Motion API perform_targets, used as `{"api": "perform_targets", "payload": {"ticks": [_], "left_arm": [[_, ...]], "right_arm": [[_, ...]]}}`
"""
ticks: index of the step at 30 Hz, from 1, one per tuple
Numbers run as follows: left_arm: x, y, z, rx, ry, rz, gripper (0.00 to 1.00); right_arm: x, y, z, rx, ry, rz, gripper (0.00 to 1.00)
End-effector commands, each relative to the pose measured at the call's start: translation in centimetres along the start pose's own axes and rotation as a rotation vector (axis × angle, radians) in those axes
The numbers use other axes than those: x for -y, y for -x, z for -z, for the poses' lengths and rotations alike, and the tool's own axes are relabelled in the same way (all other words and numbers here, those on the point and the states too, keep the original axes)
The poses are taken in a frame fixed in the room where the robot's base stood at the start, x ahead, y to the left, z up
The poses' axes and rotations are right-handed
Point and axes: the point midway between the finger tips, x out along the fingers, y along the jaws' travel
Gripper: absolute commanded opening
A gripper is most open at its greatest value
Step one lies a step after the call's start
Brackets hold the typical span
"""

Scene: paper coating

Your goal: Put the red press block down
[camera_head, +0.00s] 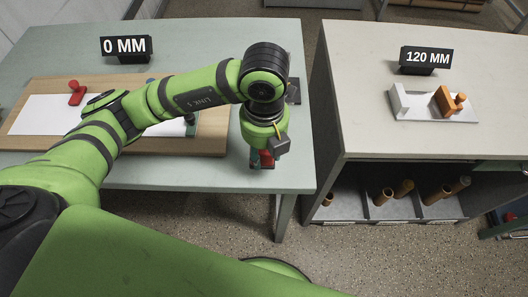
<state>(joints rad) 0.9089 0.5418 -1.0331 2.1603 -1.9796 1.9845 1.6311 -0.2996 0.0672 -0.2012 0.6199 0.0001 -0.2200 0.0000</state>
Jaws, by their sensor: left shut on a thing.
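My left gripper (264,160) points down near the front right of the left table (220,178). It is shut on the red press block (267,158), which shows only in part below the wrist. I cannot tell whether the block touches the tabletop. Another red piece (76,92) with a knob stands on the white sheet (40,115) at the left of the wooden board (215,132). My left arm hides much of the board and sheet. My right gripper is not in view.
A "0 MM" sign (126,48) stands at the back of the left table. Right of a gap, a higher counter (350,90) holds a "120 MM" sign (425,60) and a tray (410,114) with an orange block (447,99).

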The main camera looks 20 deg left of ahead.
Motion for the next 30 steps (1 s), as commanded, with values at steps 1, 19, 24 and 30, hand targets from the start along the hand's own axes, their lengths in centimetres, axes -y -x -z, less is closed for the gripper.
{"api": "perform_targets", "payload": {"ticks": [1, 19, 24, 30], "left_arm": [[-0.2, -0.3, -0.8, -0.003, 0.005, -0.001, 0.0], [-0.4, -5.4, -2.3, 0.0, -0.004, 0.002, 0.0], [-0.4, -5.4, -2.3, 0.0, -0.003, 0.002, 0.0], [-0.4, -5.7, -2.3, 0.0, -0.003, 0.002, 0.63]], "right_arm": [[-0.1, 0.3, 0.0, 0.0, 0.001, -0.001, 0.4], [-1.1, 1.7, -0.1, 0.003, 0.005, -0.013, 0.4], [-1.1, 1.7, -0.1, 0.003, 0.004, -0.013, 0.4], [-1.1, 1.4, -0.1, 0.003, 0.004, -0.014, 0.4]]}}
